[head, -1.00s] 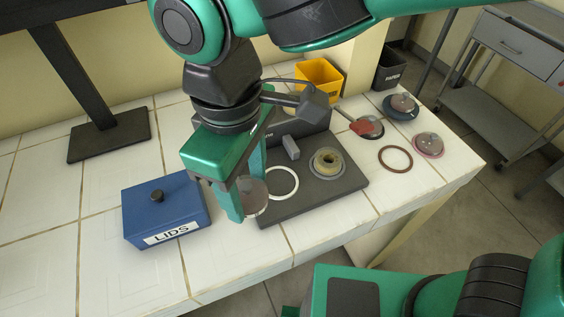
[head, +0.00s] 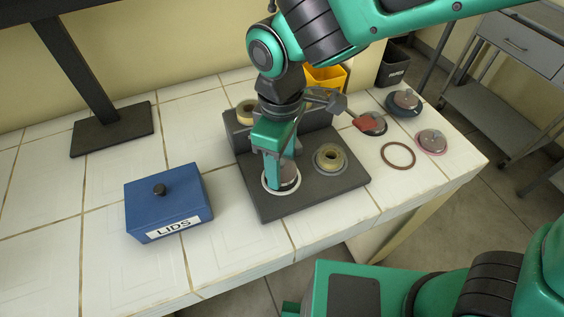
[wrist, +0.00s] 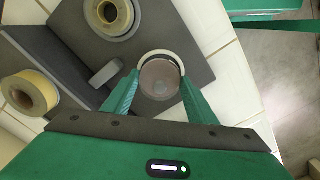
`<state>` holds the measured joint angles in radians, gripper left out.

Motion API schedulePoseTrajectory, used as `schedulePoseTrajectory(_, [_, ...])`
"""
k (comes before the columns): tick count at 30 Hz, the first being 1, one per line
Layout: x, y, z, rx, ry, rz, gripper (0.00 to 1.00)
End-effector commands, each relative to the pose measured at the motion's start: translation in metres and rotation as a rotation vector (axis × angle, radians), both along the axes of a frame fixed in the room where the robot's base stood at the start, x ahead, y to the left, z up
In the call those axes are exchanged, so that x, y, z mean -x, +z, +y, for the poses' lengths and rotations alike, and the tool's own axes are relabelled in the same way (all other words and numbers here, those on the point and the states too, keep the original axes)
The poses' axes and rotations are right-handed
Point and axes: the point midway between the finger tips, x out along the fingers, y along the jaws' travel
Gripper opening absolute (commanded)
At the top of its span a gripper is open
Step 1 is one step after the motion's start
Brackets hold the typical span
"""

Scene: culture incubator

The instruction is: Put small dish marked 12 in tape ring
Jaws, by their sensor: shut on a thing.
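My gripper (head: 283,176) is shut on a small round dish (head: 291,175) with a brownish-grey face. It points down over the front left part of a dark grey board (head: 320,190). A white tape ring (head: 266,186) lies on that board, partly hidden by the fingers and dish. In the wrist view the dish (wrist: 159,80) sits between both fingertips, and the white ring (wrist: 158,54) shows as an arc around its far side. I cannot tell whether the dish touches the board. No number on it is readable.
A blue LIDS box (head: 168,203) stands to the left. A tape roll (head: 330,157) is on the board's right, another (head: 246,112) behind. A brown ring (head: 398,154) and knobbed dishes (head: 432,141) lie at right. A yellow bin (head: 325,77) stands behind.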

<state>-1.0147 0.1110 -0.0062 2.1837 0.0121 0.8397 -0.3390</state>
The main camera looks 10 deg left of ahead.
Motion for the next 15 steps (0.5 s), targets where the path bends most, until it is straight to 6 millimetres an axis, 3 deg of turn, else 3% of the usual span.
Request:
schedulePoseTrajectory(4, [0.0, -0.015, 0.0, 0.001, -0.001, 0.001, 0.29])
schedulePoseTrajectory(15, [0.0, -0.018, -0.001, 0.0, -0.003, 0.0, 0.29])
